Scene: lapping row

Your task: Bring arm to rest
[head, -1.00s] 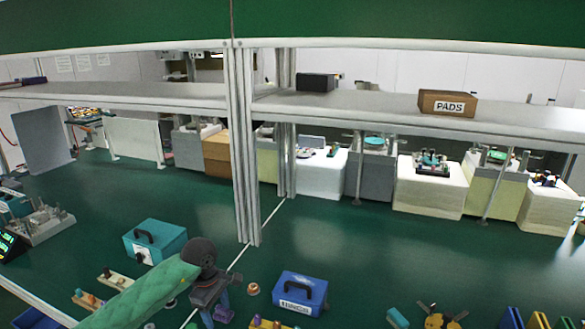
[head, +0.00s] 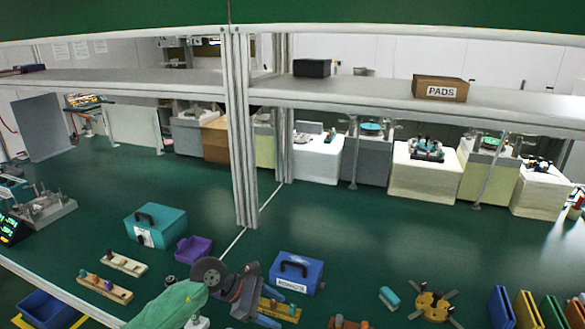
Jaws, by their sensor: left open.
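My left arm comes in from the bottom in a green sleeve, with a dark round wrist joint. My right gripper is not in view.
A blue case (head: 297,272) stands close right of the gripper. A teal case (head: 156,226) and a purple bin (head: 194,249) stand to the left. An upright post (head: 242,130) carries the shelf (head: 370,98). The green bench behind the blue case is mostly clear.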

